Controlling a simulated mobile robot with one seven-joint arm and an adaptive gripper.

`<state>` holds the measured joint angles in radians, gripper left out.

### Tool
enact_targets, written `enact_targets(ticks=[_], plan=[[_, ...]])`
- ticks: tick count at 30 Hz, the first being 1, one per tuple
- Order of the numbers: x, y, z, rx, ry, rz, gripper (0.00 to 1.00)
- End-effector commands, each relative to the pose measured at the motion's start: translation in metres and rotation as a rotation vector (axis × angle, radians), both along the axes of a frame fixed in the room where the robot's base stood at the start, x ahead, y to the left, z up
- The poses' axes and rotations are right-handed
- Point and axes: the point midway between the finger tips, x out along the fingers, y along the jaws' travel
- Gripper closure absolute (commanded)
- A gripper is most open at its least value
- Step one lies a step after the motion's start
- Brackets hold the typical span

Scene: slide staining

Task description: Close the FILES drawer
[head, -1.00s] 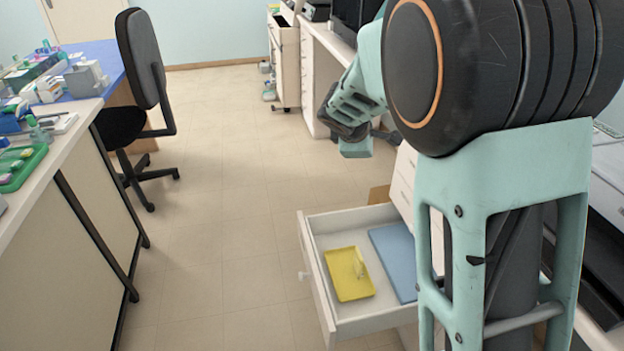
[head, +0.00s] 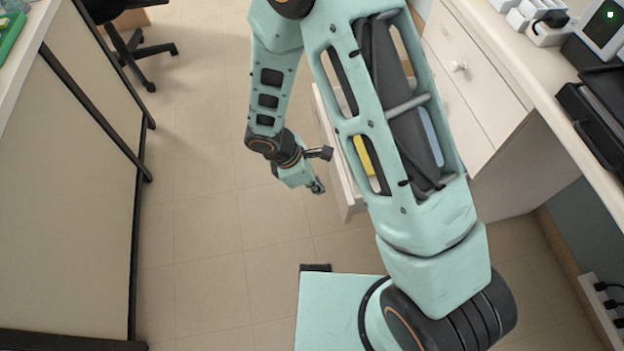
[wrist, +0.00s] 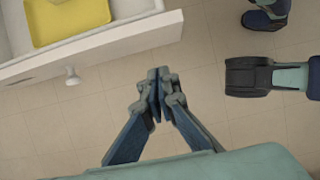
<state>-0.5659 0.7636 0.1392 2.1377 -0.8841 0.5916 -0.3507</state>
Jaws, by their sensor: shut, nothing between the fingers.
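The open drawer (head: 347,190) juts out from the white cabinet and is largely hidden behind my arm in the head view. No FILES label is readable. In the wrist view its front panel (wrist: 115,43) crosses the upper left, with a round white knob (wrist: 72,76) on its outer face. A yellow tray (wrist: 65,18) lies inside. My gripper (head: 318,188) is outside the drawer, in front of its face. In the wrist view my gripper (wrist: 158,88) is shut and empty, apart from the panel and to the right of the knob.
The white cabinet (head: 478,85) has other drawer fronts that look shut, under a counter with equipment. A long workbench (head: 70,190) stands on the left, with an office chair (head: 125,40) beyond it. The tiled floor (head: 205,215) between bench and drawer is clear.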

Motion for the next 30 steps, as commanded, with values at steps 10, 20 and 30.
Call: enact_targets(ticks=[10, 20, 30], plan=[[0.012, -0.04, -0.028, 0.001, -0.002, -0.003, 1.0], [0.015, -0.049, -0.027, 0.001, -0.001, -0.001, 1.0], [0.016, -0.053, -0.027, 0.0, -0.002, -0.001, 1.0]])
